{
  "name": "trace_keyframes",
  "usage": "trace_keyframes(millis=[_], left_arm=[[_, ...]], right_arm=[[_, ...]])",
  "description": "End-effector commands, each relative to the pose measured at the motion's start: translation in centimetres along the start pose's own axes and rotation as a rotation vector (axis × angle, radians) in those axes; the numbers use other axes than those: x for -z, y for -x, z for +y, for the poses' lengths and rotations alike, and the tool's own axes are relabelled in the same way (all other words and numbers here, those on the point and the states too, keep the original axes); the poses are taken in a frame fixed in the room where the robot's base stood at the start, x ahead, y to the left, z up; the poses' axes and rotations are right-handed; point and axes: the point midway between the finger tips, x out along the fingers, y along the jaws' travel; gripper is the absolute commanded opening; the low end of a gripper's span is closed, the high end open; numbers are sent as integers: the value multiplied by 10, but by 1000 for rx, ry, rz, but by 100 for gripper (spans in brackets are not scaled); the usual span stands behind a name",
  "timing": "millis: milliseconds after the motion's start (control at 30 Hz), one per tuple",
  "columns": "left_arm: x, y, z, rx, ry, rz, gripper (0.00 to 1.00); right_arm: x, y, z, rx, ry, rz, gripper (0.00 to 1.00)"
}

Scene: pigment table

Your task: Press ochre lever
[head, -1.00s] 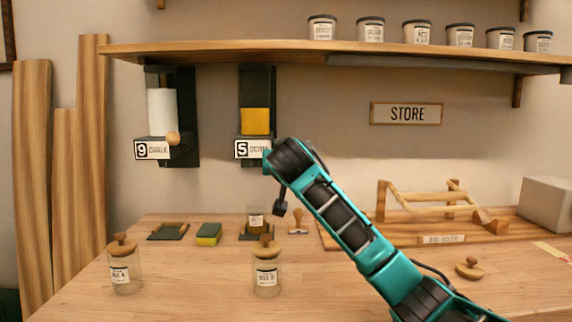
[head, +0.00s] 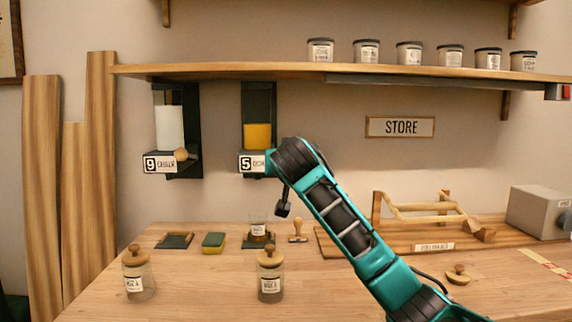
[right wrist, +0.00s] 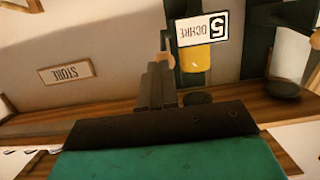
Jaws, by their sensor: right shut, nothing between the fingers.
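The ochre dispenser (head: 258,100) hangs under the shelf, with yellow pigment (head: 258,136) in it and a "5 OCHRE" label (head: 251,163) at its foot. My right arm reaches up to the right side of this label and covers the spot where the lever would show. In the right wrist view, which is upside down, my right gripper (right wrist: 156,85) is shut and empty, its fingers close beside the label (right wrist: 203,40). A small jar (head: 258,229) stands below the dispenser. My left gripper is out of view.
The chalk dispenser (head: 170,125) with a round wooden knob (head: 181,154) hangs to the left. Two lidded jars (head: 137,278) (head: 270,279), a sponge (head: 214,241) and a stamp (head: 297,232) stand on the table. A wooden rack (head: 425,208) is at the right.

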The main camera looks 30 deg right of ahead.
Motion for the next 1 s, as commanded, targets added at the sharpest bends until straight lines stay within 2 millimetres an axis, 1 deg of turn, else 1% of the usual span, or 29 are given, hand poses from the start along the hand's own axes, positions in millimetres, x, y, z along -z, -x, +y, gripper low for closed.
trace_keyframes(millis=[33, 200, 300, 400, 600, 1000], left_arm=[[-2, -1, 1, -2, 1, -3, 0], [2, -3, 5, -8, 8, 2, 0], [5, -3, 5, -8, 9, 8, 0], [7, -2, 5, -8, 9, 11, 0], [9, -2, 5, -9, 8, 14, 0], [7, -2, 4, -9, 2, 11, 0]], right_arm=[[-1, 10, 0, 2, -1, 1, 0], [2, 43, 0, 1, 0, 1, 0], [3, 58, 0, -1, -1, 0, 0], [3, 68, 0, -1, -1, -1, 0], [3, 75, 0, -2, 0, -2, 0], [4, 75, 0, -3, 0, -2, 0]])
